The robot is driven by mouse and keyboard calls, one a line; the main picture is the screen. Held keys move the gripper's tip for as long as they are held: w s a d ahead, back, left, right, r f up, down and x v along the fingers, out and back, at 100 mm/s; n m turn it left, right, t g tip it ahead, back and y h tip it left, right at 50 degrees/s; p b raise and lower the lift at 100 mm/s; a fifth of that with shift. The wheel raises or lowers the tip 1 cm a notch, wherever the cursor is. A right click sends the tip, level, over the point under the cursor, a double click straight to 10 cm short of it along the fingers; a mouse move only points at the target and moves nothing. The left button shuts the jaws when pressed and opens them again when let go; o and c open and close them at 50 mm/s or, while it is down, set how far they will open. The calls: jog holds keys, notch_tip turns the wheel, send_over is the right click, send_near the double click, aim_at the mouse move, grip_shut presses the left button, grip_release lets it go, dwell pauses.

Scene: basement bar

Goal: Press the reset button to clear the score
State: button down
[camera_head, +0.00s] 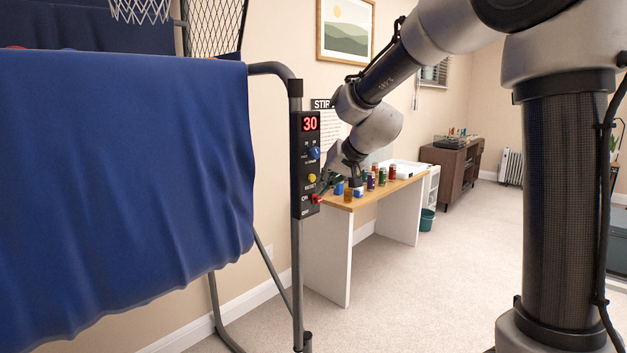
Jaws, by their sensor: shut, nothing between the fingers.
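A black control box (298,178) is fixed to the grey post of the basketball arcade frame. Its red display (310,124) reads 30. Below it are a blue knob (314,153), a round yellow button (312,178) and a red switch (317,198). A small label under the yellow button seems to read RESET. My gripper (322,191) is shut and empty, pointing down and left. Its tips appear close to the right side of the box, between the yellow button and red switch in the picture. I cannot tell whether they touch.
A blue cloth (120,180) hangs over the frame at left. Behind my gripper, a wooden-topped table (338,202) holds several cans and a white tray (404,167). A teal bin (427,219) stands beside it. The carpet in front is clear.

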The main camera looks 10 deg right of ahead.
jog(key=shift+w+a, duration=0.1)
jog(key=shift+w+a, duration=0.15)
jog(key=shift+w, duration=0.05)
jog(key=shift+w+a, duration=0.25)
jog(key=shift+w, duration=0.1)
dwell(0.7)
dwell(0.3)
jog(key=shift+s+d, duration=0.5)
jog(key=shift+s, duration=0.2)
jog(key=s+d, duration=0.1)
jog(key=s, duration=0.1)
jog(key=s+d, duration=0.2)
dwell(0.3)
dwell(0.4)
